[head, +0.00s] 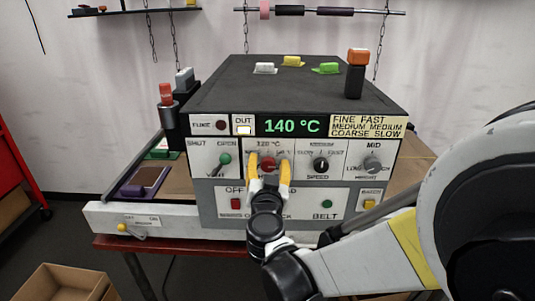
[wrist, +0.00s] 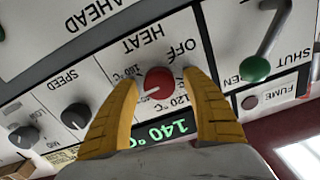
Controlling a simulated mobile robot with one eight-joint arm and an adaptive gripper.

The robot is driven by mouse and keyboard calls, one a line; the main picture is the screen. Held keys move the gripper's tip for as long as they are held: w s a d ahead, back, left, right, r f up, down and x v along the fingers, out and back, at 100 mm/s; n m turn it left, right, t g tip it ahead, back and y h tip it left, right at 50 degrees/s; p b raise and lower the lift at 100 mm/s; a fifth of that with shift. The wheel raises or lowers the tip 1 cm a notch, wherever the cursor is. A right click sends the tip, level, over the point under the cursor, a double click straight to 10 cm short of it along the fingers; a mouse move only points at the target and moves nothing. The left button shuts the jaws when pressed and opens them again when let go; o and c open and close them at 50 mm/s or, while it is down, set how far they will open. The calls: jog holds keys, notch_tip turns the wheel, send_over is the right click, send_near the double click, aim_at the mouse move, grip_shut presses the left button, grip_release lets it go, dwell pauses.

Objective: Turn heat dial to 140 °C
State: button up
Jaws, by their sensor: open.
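The red heat dial (head: 268,163) is on the front panel of the grey machine, under the word HEAT in the wrist view (wrist: 158,83). Its white pointer mark shows in the wrist view, but the scale label beside it is partly hidden. The green display (head: 292,125) reads 140 °C, and part of it shows in the wrist view (wrist: 160,133). My gripper (head: 269,172) has its two yellow fingers on either side of the dial, also in the wrist view (wrist: 162,79). The jaws are open; whether a fingertip touches the dial is unclear.
A green vent knob (head: 224,158) is left of the dial, and a black speed dial (head: 321,165) and grey height dial (head: 372,165) are right. Below are a red button (head: 236,204) and a green belt button (head: 327,204). A cardboard box (head: 65,283) stands lower left.

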jog(key=shift+w, duration=0.1)
jog(key=c, duration=1.2)
jog(key=n, duration=0.5)
jog(key=shift+a+n, duration=0.1)
jog(key=shift+n, duration=0.2)
jog(key=o, duration=1.2)
